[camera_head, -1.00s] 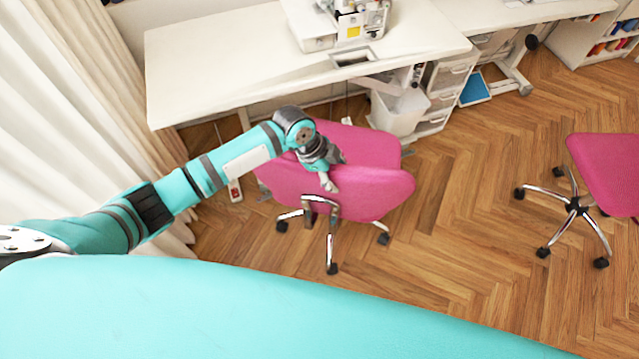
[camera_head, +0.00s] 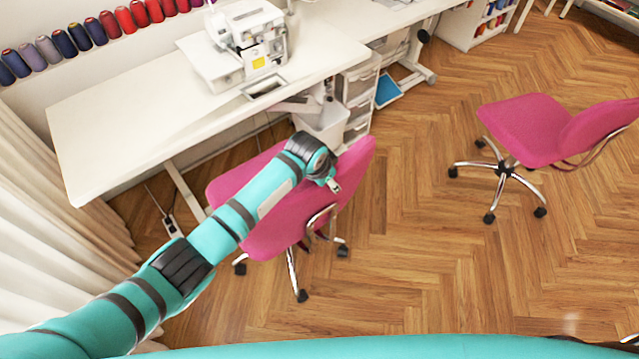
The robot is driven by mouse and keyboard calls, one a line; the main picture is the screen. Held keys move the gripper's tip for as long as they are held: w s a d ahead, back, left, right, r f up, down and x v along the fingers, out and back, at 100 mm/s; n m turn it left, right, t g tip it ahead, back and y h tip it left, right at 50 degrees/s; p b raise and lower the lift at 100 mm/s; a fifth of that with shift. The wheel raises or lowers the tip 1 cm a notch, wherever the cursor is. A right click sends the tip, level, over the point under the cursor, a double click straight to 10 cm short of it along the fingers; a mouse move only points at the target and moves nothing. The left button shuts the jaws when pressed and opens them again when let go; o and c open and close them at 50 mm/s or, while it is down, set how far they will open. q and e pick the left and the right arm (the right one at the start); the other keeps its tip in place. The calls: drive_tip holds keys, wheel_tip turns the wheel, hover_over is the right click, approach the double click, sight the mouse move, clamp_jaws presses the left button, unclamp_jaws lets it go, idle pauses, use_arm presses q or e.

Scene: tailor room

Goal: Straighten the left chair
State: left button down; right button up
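The left chair (camera_head: 275,232) is pink with a chrome base on casters. It stands in front of the white sewing table, turned at an angle to the table edge, with its backrest toward the right and near side. My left arm reaches across the chair from the lower left. My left gripper (camera_head: 334,186) is at the upper part of the backrest; the arm partly covers the chair, and whether the fingers are open or shut on the backrest is too small to tell. My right gripper is not in view.
The white table (camera_head: 130,125) carries a sewing machine (camera_head: 245,40). A white bin (camera_head: 325,125) and a drawer unit (camera_head: 358,95) stand beside the chair. A second pink chair (camera_head: 525,128) is at the right. A curtain (camera_head: 50,230) hangs at the left. Wooden floor between the chairs is clear.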

use_arm(q)
drive_tip(key=shift+d, duration=0.15)
drive_tip(key=c, duration=0.8)
unclamp_jaws()
drive_tip(key=o, duration=0.3)
drive_tip(key=v, duration=1.2)
